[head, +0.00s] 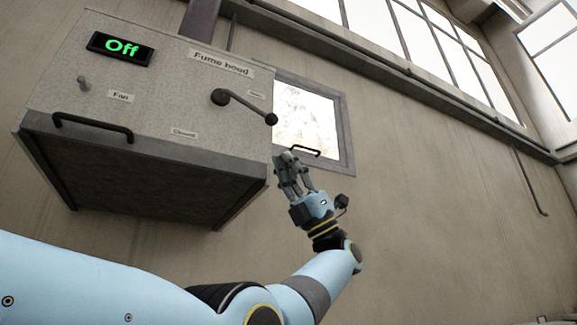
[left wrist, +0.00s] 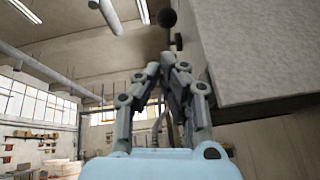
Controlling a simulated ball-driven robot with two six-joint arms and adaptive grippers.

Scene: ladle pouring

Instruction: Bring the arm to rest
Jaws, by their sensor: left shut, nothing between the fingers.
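My left arm (head: 325,280) comes in from the left of the head view and bends upward at the wrist. My left gripper (head: 287,158) points up and is shut and empty. It is in front of the wall, just right of the fume hood's lower right corner in the picture. In the left wrist view the gripper (left wrist: 163,68) shows with its fingers together and nothing between them. My right gripper is in neither view.
A fume hood (head: 160,75) with a green "Off" display (head: 121,47), a lever (head: 245,105) and a front handle (head: 92,125) hangs at the upper left. A framed window (head: 335,120) is behind the gripper.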

